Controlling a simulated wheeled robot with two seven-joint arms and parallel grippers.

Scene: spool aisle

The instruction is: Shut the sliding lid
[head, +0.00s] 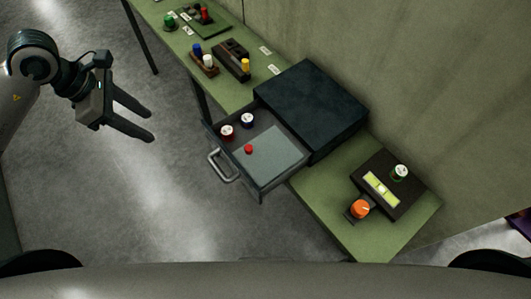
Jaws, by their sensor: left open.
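A grey sliding lid (274,155) with a small red knob (248,149) lies over the right part of an open drawer (262,187). The left part of the drawer is uncovered. A red spool (227,131) and a dark blue spool (247,120) stand there, left of the lid. The drawer sticks out of a dark cabinet box (312,104) and has a metal handle (221,166) on its front. My left gripper (151,125) is open and empty, left of the drawer and apart from it. My right gripper is not in view.
The green bench (330,215) runs along a wall. A dark box with a yellow-green strip (382,189), a white-green spool (401,172) and an orange knob (360,209) are at right. A spool holder (231,58) stands at upper left. The floor (150,200) left of the drawer is clear.

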